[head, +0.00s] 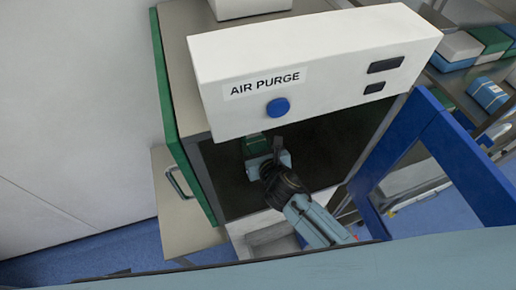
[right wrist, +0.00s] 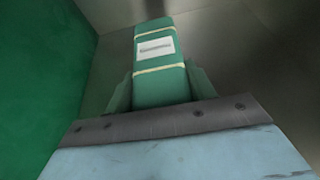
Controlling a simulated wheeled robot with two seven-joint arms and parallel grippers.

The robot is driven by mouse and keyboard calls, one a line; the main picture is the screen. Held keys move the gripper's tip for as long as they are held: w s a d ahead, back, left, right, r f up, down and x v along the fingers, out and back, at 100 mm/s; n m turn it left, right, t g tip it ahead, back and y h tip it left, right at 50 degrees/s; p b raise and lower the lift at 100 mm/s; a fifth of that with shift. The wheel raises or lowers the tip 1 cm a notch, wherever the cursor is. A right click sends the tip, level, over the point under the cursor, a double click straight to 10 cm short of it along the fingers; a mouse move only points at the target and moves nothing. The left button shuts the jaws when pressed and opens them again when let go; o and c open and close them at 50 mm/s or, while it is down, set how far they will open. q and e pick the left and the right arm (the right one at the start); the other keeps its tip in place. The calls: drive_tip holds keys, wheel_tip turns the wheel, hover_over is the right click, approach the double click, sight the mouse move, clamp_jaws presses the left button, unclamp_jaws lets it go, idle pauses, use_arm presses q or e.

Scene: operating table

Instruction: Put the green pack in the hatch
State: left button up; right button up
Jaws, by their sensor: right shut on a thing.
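The green pack (right wrist: 160,85) is a box with pale bands and a white label, seen in the right wrist view between the fingers. In the head view a bit of the green pack (head: 255,144) shows beyond the gripper. My right gripper (head: 264,152) is shut on it and reaches into the dark hatch opening (head: 320,148), near its left side. The right gripper also shows in the right wrist view (right wrist: 160,92). Whether the pack touches the hatch floor cannot be told. My left gripper is not in view.
A white panel (head: 330,60) marked AIR PURGE, with a blue button (head: 278,107), overhangs the opening. A blue-framed door (head: 440,150) stands open at the right. A green wall (right wrist: 40,90) lies close on the left. Shelves with boxes (head: 487,93) stand at far right.

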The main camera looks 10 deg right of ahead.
drive_tip(key=o, duration=1.1)
drive_tip(key=shift+f, duration=0.1)
drive_tip(key=shift+s+r, duration=0.15)
drive_tip(key=shift+r, duration=0.1)
drive_tip(key=p+v, duration=0.1)
drive_tip(key=v, duration=1)
drive_tip(key=shift+s+r, duration=0.1)
drive_tip(key=shift+s, duration=0.25)
